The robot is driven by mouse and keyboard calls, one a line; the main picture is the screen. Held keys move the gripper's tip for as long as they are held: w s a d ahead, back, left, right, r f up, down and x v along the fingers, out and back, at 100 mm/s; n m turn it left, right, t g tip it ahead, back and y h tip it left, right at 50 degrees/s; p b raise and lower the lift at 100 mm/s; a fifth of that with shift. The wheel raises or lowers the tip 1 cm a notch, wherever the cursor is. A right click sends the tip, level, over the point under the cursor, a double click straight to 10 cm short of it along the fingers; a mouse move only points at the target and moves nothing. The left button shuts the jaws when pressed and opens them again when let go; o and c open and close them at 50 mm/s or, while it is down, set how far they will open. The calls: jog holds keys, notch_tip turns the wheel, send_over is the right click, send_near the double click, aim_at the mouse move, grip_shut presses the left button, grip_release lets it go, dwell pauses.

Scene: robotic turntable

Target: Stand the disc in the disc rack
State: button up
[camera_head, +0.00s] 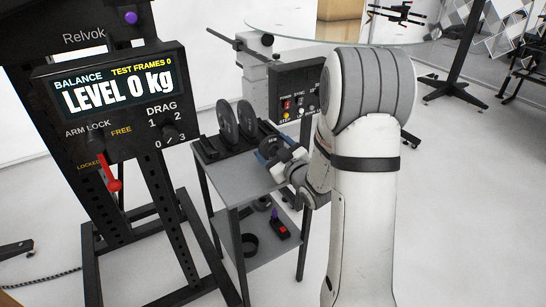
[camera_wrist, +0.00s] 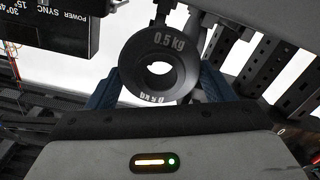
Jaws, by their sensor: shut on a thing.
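A dark disc marked 0.5 kg (camera_wrist: 160,43), with a round hole in its middle, sits between the blue fingers of my gripper (camera_wrist: 160,86) in the wrist view. In the head view my gripper (camera_head: 272,150) is shut on this disc (camera_head: 269,146), just right of the disc rack. The black disc rack (camera_head: 207,150) lies on the top of a grey cart. Two dark discs, one (camera_head: 229,127) in front and one (camera_head: 247,119) behind, stand upright in it. The held disc is apart from the rack, partly hidden by my fingers.
The grey cart (camera_head: 247,184) has a lower shelf with a black ring (camera_head: 249,244) and a red-and-black item (camera_head: 279,228). A black frame with a balance display (camera_head: 118,92) stands at left. A control box (camera_head: 299,92) is behind my gripper. A glass tabletop (camera_head: 330,30) is beyond.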

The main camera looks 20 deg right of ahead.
jog(key=shift+f, duration=1.05)
jog(key=shift+c, duration=0.2)
jog(key=shift+f+b, duration=0.15)
jog(key=shift+b, duration=0.2)
jog(key=o, duration=1.4)
jog(key=shift+r+p, duration=0.2)
jog(key=shift+p, duration=0.1)
jog(key=p+v, duration=1.1)
jog(key=p, duration=0.1)
jog(key=shift+s+d, duration=0.1)
jog(key=shift+s, duration=0.3)
